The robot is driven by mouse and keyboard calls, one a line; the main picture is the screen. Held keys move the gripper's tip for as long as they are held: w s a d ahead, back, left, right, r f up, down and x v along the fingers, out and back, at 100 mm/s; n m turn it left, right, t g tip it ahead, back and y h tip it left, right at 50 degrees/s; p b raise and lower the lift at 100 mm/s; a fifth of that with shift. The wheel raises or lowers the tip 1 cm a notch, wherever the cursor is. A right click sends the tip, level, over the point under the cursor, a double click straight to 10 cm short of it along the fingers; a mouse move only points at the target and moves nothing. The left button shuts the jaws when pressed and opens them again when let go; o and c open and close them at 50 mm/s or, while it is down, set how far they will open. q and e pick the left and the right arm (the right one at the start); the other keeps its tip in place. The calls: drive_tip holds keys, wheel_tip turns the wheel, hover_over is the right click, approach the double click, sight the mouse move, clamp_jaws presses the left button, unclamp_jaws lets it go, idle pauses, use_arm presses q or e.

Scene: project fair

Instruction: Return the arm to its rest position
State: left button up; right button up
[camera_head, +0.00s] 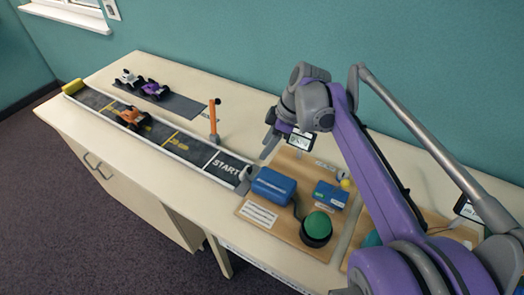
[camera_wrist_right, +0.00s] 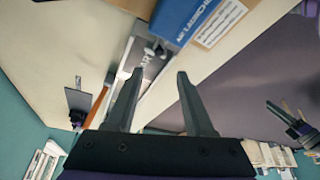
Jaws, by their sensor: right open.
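My right arm comes in from the right in the head view, purple and grey, bent over the table. Its gripper (camera_head: 268,138) hangs above the table behind the START end of the track (camera_head: 225,164). In the right wrist view the two grey fingers (camera_wrist_right: 158,82) stand apart with nothing between them. The blue box (camera_wrist_right: 187,18) and the track end lie beyond the fingertips. At the right edge of that view a dark and purple gripper, my left one (camera_wrist_right: 282,110), hangs over the floor; its opening is too small to judge. It is outside the head view.
An orange car (camera_head: 132,117) is on the track. White (camera_head: 128,78) and purple (camera_head: 153,88) cars stand on a dark mat. An orange post (camera_head: 213,120) rises near the gripper. A wooden board (camera_head: 283,231) carries the blue box and a green button (camera_head: 317,225). The teal wall is behind.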

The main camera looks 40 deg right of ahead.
drive_tip(key=shift+r, duration=0.1)
idle(0.5)
drive_tip(key=s+a+f+m+h, duration=0.1)
drive_tip(key=s+a+f+m, duration=0.2)
drive_tip(key=s+a, duration=0.1)
drive_tip(key=s+a+f+m+t+h, duration=0.1)
drive_tip(key=s+a+f+m, duration=0.1)
drive_tip(key=s+a+f, duration=0.2)
drive_tip(key=s+a+f+m+t+h+p, duration=0.1)
drive_tip(key=s+a+f+m, duration=0.2)
drive_tip(key=a, duration=0.4)
drive_tip(key=shift+s+a+f+m, duration=0.15)
drive_tip(key=shift+s+f+m, duration=0.15)
drive_tip(key=shift+s+f, duration=0.55)
drive_tip(key=shift+s+a+f, duration=0.1)
drive_tip(key=shift+s, duration=0.1)
drive_tip(key=shift+m, duration=0.3)
